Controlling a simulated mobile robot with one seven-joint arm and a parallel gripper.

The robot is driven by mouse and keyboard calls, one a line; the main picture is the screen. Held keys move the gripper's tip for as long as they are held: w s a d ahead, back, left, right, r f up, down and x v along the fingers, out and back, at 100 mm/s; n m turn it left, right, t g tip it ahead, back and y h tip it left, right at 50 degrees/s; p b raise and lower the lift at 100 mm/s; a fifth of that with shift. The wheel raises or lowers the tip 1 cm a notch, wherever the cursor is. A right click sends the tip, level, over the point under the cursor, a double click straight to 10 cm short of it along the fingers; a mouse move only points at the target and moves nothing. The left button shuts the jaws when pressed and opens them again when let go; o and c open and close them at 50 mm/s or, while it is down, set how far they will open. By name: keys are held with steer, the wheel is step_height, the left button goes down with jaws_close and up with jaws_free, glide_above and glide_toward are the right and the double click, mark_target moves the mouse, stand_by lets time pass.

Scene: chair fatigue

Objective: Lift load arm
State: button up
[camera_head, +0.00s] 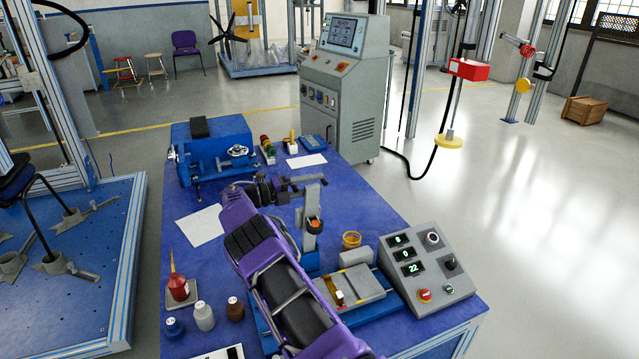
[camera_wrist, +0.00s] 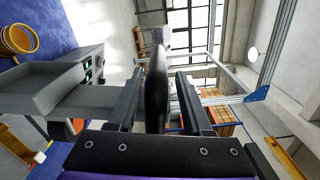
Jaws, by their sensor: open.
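The load arm (camera_head: 306,180) looks like a short dark bar with a light end, beside the top of a grey upright on a small tester on the blue table. In the wrist view a dark rounded bar end (camera_wrist: 157,88), apparently the load arm, lies between my fingers. My gripper (camera_wrist: 160,100) is open, with one finger on each side of the bar. I cannot tell whether either finger touches it. My purple arm hides part of the tester's base.
A grey control box (camera_head: 428,268) with green displays stands right of the tester. A blue vise-like device (camera_head: 215,150) stands at the back left. Bottles (camera_head: 204,315) stand at the front left. A white sheet (camera_head: 202,226) lies flat.

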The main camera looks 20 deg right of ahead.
steer(key=shift+a, duration=2.7)
